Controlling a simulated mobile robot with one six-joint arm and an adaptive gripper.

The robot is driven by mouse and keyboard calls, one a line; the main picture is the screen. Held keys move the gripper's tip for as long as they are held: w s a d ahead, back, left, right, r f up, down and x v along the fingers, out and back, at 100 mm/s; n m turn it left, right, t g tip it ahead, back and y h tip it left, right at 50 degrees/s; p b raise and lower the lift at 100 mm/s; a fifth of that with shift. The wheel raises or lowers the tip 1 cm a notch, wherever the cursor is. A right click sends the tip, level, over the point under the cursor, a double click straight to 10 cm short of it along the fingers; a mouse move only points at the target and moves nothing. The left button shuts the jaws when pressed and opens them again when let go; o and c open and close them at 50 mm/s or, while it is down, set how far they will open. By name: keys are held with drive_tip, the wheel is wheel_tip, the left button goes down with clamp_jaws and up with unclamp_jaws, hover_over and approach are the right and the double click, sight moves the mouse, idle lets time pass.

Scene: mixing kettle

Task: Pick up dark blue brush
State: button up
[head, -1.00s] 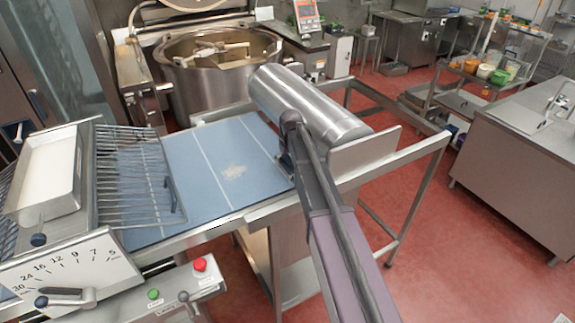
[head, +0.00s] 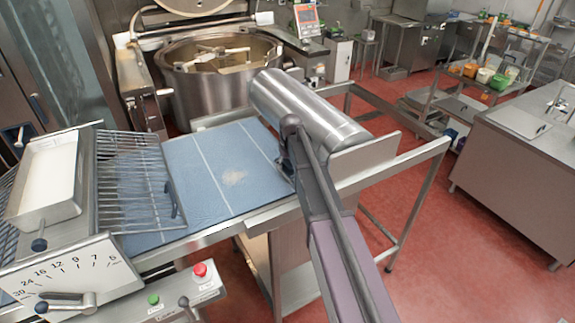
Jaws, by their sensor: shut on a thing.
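My arm reaches in from the lower right to the blue belt (head: 215,160) of the dough sheeter. My gripper (head: 285,166) is small and mostly hidden at the arm's end, low at the belt's right end, in front of the steel roller. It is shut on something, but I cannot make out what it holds. I see no dark blue brush clearly; any brush there is hidden by my arm and gripper or too small to tell.
A large steel roller (head: 305,108) lies across the belt's right end. A wire guard (head: 138,180) and a flour tray (head: 50,180) stand at left. The mixing kettle (head: 205,95) stands behind. A steel counter (head: 515,170) is at right, with clear red floor before it.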

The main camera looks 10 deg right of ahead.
sight(287, 160)
drive_tip(key=shift+r+p, duration=1.65)
drive_tip(key=shift+r, duration=0.2)
drive_tip(key=s, duration=1.6)
drive_tip(key=shift+a+r+p, duration=0.15)
drive_tip(key=shift+r+p, duration=0.3)
drive_tip(key=o, duration=0.5)
drive_tip(key=c, duration=0.3)
drive_tip(key=shift+s, duration=0.15)
